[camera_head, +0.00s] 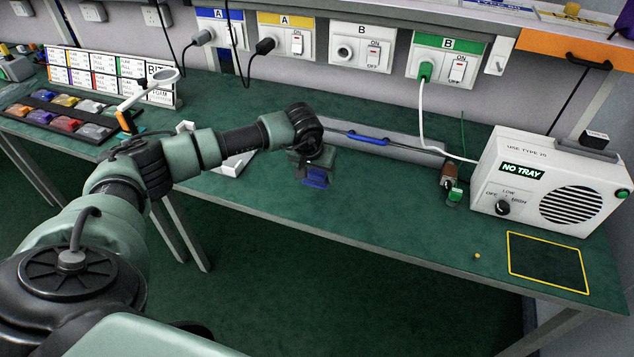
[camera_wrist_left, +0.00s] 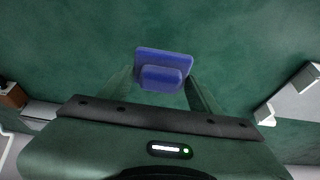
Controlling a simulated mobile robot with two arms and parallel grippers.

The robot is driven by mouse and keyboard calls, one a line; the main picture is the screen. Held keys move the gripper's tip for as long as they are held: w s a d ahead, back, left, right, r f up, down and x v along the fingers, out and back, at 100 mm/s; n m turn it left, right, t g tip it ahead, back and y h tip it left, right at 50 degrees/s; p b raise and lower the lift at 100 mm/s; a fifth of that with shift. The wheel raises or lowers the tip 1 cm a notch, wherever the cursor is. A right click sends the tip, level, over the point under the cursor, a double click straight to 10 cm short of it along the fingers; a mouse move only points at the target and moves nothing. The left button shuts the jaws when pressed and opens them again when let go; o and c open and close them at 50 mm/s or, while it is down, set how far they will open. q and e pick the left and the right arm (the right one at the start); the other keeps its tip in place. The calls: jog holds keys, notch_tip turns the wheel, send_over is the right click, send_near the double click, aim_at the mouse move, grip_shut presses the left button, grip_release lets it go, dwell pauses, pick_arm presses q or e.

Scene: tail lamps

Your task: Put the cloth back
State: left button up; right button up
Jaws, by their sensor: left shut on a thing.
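The cloth (camera_head: 317,181), a blue folded pad with a raised middle, is held by my left gripper (camera_head: 314,170) near the middle of the bench. In the left wrist view the cloth (camera_wrist_left: 163,58) shows between the tips of the two fingers of my left gripper (camera_wrist_left: 161,80), which is shut on it. I cannot tell whether the cloth touches the green bench top. The gripper hides part of it in the head view. My right gripper is not in view.
A white box with a speaker grille (camera_head: 545,184) stands at the right beside a yellow-outlined square (camera_head: 548,262). A blue-handled tool (camera_head: 367,138) lies in a grey rail behind. A dark tray (camera_head: 70,115) with colored pieces and a magnifier (camera_head: 164,76) are at the left. Front-middle bench is mostly clear.

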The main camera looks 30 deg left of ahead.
aim_at(316, 180)
pick_arm(q)
notch_tip(316, 180, down, 5)
jog(key=shift+r, duration=0.2)
jog(key=shift+f, duration=0.1)
jog(key=shift+f, duration=0.15)
jog(key=o, duration=1.3)
